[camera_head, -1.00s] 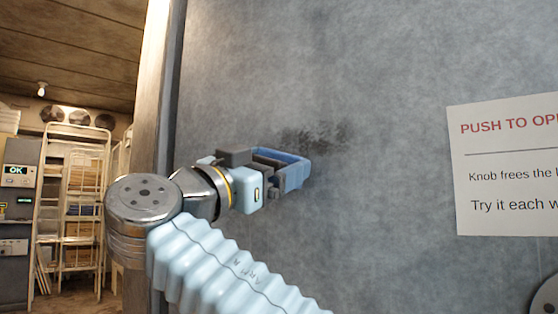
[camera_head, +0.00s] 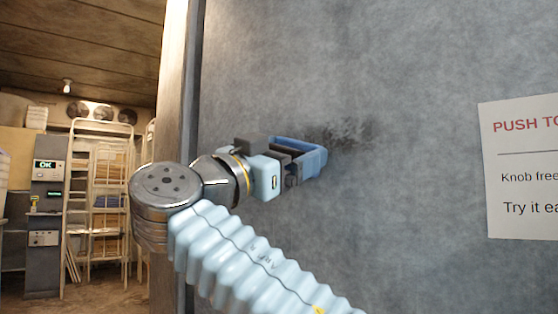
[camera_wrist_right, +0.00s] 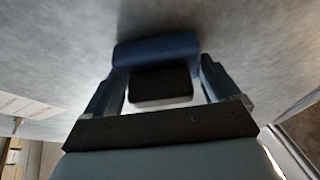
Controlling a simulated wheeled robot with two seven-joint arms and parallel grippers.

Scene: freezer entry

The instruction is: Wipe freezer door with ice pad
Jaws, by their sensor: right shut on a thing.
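The grey freezer door (camera_head: 430,70) fills the right of the head view, with a dark smudge (camera_head: 345,132) on it. My right gripper (camera_head: 302,160) is shut on a blue ice pad (camera_head: 316,160) close to the door, just left of and below the smudge. The wrist view shows the pad (camera_wrist_right: 155,50) as a blue block with a dark part behind it, between the two fingers (camera_wrist_right: 160,90). The pad's face towards the door is hidden, so I cannot tell whether it touches. My left gripper is not in view.
A printed sign (camera_head: 520,170) is on the door at the right. The door's left edge (camera_head: 190,80) stands beside an opening. Beyond it are metal racks (camera_head: 100,200), a grey control cabinet (camera_head: 45,230) reading OK, and fans (camera_head: 100,113).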

